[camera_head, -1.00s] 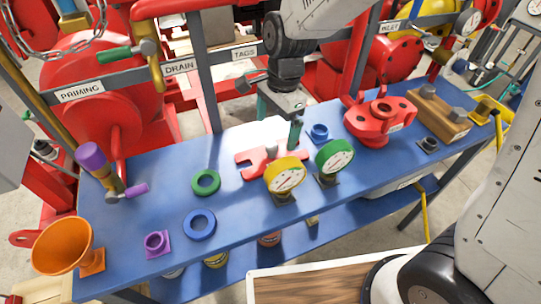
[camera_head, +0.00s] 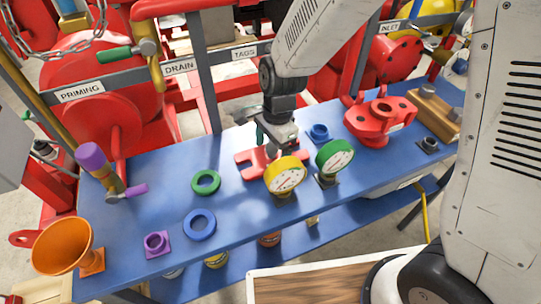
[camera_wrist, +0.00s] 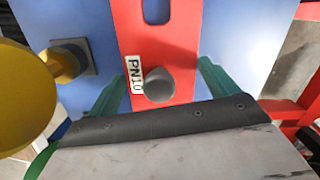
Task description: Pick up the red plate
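The red plate (camera_head: 246,161) lies on the blue bench, with a slot at one end. In the wrist view the red plate (camera_wrist: 190,45) runs up the middle, with a "PN10" label and a grey knob (camera_wrist: 159,84) standing on it. My gripper (camera_wrist: 158,82) is open. Its green fingers appear one on each side of the plate, with the knob between them and gaps beside both fingers. In the head view my gripper (camera_head: 270,143) is low over the plate and hides part of it. Whether the fingertips reach plate height is unclear.
A yellow gauge (camera_head: 286,175) and a green gauge (camera_head: 334,156) stand close in front and right. A blue ring fitting (camera_head: 319,133) and a red flanged part (camera_head: 380,120) stand to the right. Green (camera_head: 205,182) and blue (camera_head: 200,224) rings lie left, with clear bench around them.

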